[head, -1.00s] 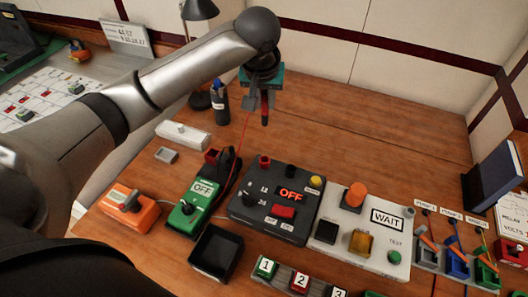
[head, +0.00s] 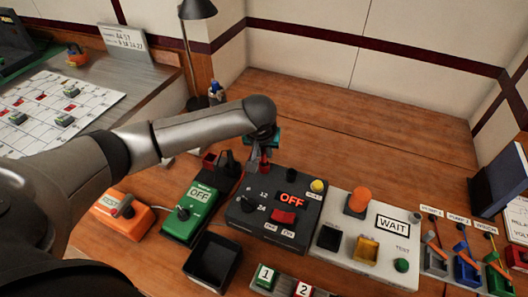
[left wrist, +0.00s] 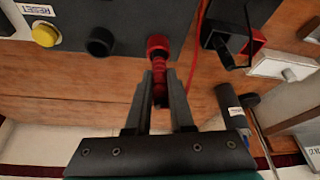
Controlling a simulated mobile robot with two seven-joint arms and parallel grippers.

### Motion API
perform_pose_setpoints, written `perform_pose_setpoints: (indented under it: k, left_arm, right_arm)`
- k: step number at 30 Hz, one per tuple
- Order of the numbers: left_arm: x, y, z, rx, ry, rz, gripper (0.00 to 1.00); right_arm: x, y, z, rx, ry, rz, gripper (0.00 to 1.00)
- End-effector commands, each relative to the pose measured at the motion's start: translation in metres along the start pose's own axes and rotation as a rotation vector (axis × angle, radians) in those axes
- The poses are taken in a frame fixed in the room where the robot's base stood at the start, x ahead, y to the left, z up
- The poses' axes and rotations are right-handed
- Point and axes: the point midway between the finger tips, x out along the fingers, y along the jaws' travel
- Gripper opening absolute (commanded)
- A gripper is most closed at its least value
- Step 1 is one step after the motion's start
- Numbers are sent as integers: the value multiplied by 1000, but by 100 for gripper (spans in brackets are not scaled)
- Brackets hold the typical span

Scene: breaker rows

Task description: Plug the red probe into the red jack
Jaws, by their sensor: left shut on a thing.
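My left gripper (head: 263,152) reaches over the back edge of the dark box (head: 250,208) that shows a red OFF display. In the left wrist view its fingers (left wrist: 160,95) are shut on the red probe (left wrist: 159,88). The probe's front end meets the red jack (left wrist: 157,42) on the dark box, in line with it as seen from there. I cannot tell how deep its tip sits. In the head view the gripper largely hides jack and probe. My right gripper is not in view.
A black jack (left wrist: 101,41) and a yellow RESET button (left wrist: 46,34) sit beside the red jack. A green OFF unit (head: 190,215) is to the left, a WAIT box (head: 350,240) to the right. The table behind is clear.

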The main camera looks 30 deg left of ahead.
Motion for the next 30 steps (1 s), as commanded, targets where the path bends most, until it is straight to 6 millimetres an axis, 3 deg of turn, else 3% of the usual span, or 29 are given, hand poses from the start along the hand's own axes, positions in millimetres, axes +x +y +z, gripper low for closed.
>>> perform_pose_setpoints:
  k: [9, 10, 18, 26, 30]
  left_arm:
    - [2, 0, 0, -1, 0, 1, 0]
    - [2, 0, 0, -1, 1, 1, 22]
    - [2, 0, 0, 0, 1, 0, 51]
    - [0, 0, -1, 0, 2, 0, 51]
    - [-11, 0, -2, 1, 2, 2, 51]
  right_arm:
    - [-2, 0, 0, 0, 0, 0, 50]
    - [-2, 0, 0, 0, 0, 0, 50]
    - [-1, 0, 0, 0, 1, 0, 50]
    - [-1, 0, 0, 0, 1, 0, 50]
    - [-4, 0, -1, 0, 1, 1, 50]
